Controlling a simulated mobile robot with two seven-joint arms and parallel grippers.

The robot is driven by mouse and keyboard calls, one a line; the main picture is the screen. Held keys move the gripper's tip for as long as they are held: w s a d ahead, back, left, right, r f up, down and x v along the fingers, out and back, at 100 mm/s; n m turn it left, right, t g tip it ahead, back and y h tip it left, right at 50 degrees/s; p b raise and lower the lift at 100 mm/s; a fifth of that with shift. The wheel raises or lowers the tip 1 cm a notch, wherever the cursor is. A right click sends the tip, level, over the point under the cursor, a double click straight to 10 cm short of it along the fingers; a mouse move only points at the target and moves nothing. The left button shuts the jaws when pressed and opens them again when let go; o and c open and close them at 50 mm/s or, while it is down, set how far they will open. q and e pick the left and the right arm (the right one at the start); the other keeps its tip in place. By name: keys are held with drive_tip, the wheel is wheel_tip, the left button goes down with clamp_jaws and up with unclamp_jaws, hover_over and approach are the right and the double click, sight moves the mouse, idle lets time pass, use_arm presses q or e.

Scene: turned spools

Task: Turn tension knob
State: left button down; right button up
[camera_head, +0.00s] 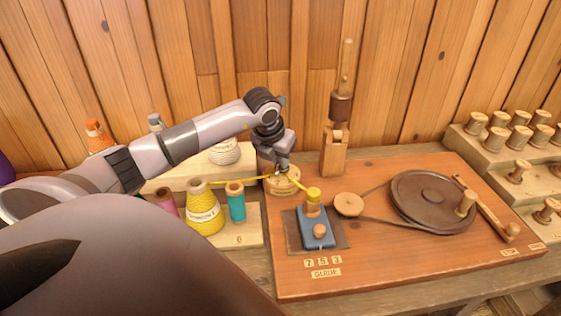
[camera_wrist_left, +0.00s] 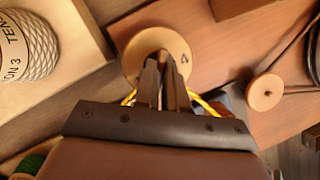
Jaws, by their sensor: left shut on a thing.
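The tension knob (camera_head: 284,186) is a round pale wooden disc at the left edge of the reddish board. In the left wrist view the disc (camera_wrist_left: 136,54) carries a dark mark that looks like a "4" on its right side. My left gripper (camera_head: 283,168) comes down on it from above. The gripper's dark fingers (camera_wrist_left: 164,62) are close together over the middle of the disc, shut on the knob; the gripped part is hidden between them. A yellow thread (camera_head: 235,180) runs past the knob. My right gripper is not in view.
A yellow thread cone (camera_head: 204,212) and a teal spool (camera_head: 236,204) stand left of the board. A blue guide block (camera_head: 316,232) sits right of the knob, with a dark wheel (camera_head: 434,200) beyond. A wooden post (camera_head: 335,150) rises behind. Spools on steps (camera_head: 498,138) stand right.

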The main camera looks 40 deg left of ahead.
use_arm(q)
drive_tip(key=m+b, duration=0.1)
drive_tip(key=m+h, duration=0.1)
drive_tip(key=m, duration=0.1)
drive_tip(key=shift+a+b, duration=0.25)
drive_tip(key=shift+b, duration=0.1)
drive_tip(key=shift+a+r+m+h+b, duration=0.15)
drive_tip(key=shift+m+h, duration=0.35)
drive_tip(key=shift+m, duration=0.6)
drive_tip(key=shift+f+m+h+b, duration=0.15)
drive_tip(key=shift+m+h, duration=0.35)
drive_tip(key=shift+m, duration=0.6)
drive_tip(key=shift+r+m, duration=0.1)
drive_tip(key=shift+m, duration=0.2)
drive_tip(key=c, duration=1.2)
unclamp_jaws()
drive_tip(key=v, duration=0.7)
drive_tip(key=shift+b, duration=0.3)
